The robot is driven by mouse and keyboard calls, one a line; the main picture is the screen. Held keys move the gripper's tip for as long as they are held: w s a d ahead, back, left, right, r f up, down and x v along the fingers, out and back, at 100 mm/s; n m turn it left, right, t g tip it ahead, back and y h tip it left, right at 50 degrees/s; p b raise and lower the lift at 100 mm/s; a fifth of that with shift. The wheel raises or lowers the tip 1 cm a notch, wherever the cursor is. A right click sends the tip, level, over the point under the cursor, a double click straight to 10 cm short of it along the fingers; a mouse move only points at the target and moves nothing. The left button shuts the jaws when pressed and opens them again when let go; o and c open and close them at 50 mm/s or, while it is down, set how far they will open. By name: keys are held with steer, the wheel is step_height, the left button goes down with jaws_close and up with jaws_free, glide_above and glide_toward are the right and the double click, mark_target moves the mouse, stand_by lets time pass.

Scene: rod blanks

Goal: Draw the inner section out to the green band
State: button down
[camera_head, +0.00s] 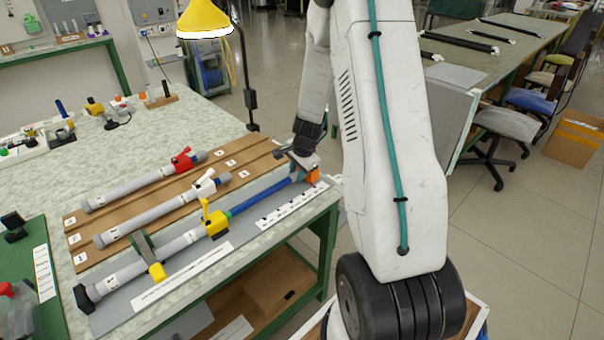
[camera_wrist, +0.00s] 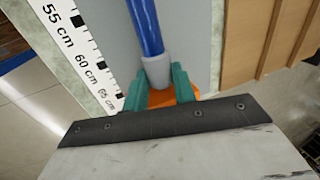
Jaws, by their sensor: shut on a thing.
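The pole's grey outer tube (camera_head: 180,246) lies along the grey board, with a black cap at its near left end. A yellow clamp (camera_head: 217,224) sits at its right end, with its lever sticking up. The blue inner section (camera_head: 258,197) extends from the clamp toward the far right. It also shows in the wrist view (camera_wrist: 145,25), ending in a grey collar (camera_wrist: 156,71) and an orange end piece (camera_wrist: 161,97). My gripper (camera_wrist: 159,90) has teal fingers shut on this end, one on each side.
A scale strip (camera_wrist: 92,55) marked in centimetres runs beside the pole. Two more grey poles, with a white clamp (camera_head: 205,184) and a red clamp (camera_head: 184,160), lie on the brown board. A dark holder with a yellow part (camera_head: 157,271) straddles the outer tube.

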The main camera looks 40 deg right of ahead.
steer(key=c, duration=1.1)
jaws_free()
steer(key=v, duration=0.8)
